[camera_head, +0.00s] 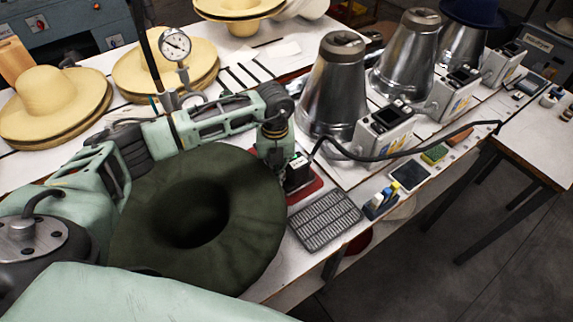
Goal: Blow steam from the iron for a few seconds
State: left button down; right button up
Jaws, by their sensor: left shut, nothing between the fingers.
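The iron (298,174), a small dark device with a black cord, stands on a red pad (306,190) right of the dark green hat. My left arm reaches across behind the hat, and my left gripper (283,172) points down at the iron's left side. It is shut with nothing held; its fingertips are small and partly hidden, so I cannot tell whether they touch the iron. No steam is visible. The dark green hat (258,245) lies close in front with its hollow facing up. My right gripper is not in view.
A dark ribbed mat (325,221) and small bottles (380,204) lie near the table's front edge. Metal cones (333,90) with control boxes (384,131) stand behind at right. Straw hats (50,105) fill the back left. The black cord (430,145) crosses the table.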

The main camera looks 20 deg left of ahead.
pick_arm(q)
jog(key=shift+f, duration=0.3)
jog(key=shift+r+p, duration=2.2)
jog(key=shift+r, duration=1.35)
jog(key=shift+f, duration=0.1)
